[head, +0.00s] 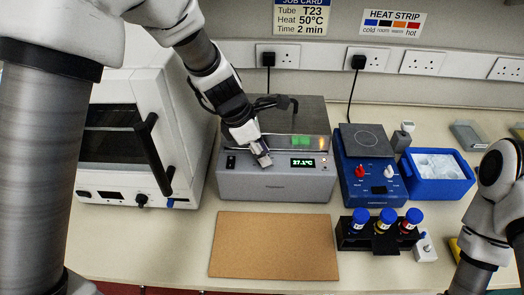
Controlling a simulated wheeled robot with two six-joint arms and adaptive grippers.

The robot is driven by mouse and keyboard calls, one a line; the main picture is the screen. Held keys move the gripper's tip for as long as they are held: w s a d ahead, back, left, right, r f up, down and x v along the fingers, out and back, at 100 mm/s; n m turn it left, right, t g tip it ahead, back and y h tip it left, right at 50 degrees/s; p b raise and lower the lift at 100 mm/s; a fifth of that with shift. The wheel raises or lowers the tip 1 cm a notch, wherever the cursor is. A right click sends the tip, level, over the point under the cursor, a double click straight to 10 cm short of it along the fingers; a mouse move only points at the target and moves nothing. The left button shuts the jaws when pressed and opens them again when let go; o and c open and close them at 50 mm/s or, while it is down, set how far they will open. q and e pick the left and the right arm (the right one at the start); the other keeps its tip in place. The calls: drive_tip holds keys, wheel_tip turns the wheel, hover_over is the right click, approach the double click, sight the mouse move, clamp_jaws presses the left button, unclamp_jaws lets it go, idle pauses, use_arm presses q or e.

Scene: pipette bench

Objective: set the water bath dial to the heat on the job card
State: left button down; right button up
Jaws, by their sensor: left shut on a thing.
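The water bath (262,184) is a grey box with a clear lid at the middle of the bench. Its green display (303,162) reads about 27.1°C or 37.1°C; the first digit is too small to be sure. My left gripper (261,158) reaches down to its front panel, left of the display, and is shut on the dial, which the fingers hide. The job card (301,17) on the wall reads Tube T23, Heat 50°C, Time 2 min. My right arm shows at the right edge, but its gripper is out of view.
A blue hotplate-like device (367,190) with knobs stands right of the bath, beside a blue ice tray (452,178). A black rack (352,240) holds blue-capped tubes. A cork mat (272,246) lies bare in front. A white oven-like machine (180,130) stands left.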

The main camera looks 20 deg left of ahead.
idle(0.6)
use_arm(q)
drive_tip(key=m+p, duration=0.2)
drive_tip(key=m+g+p, duration=0.1)
drive_tip(key=m+p, duration=0.1)
drive_tip(key=shift+r+g, duration=0.15)
drive_tip(key=shift+g, duration=0.15)
drive_tip(key=m+g+p, duration=0.1)
drive_tip(key=m, duration=0.2)
drive_tip(key=m+g+p, duration=0.1)
drive_tip(key=m+p, duration=0.1)
drive_tip(key=shift+w+m, duration=0.15)
drive_tip(key=shift+m, duration=0.25)
drive_tip(key=m+p, duration=0.1)
drive_tip(key=m, duration=0.1)
drive_tip(key=m+g+y+p, duration=0.1)
drive_tip(key=m, duration=0.1)
drive_tip(key=shift+w+m+g, duration=0.1)
drive_tip(key=shift+m+g, duration=0.2)
drive_tip(key=m+y, duration=0.1)
drive_tip(key=m, duration=0.1)
drive_tip(key=m+g+p, duration=0.1)
drive_tip(key=m, duration=0.2)
drive_tip(key=shift+d+y, duration=0.1)
drive_tip(key=shift+y, duration=0.3)
drive_tip(key=shift+m, duration=0.3)
drive_tip(key=shift+w, duration=0.1)
drive_tip(key=c, duration=1.2)
unclamp_jaws()
drive_tip(key=shift+f, duration=0.2)
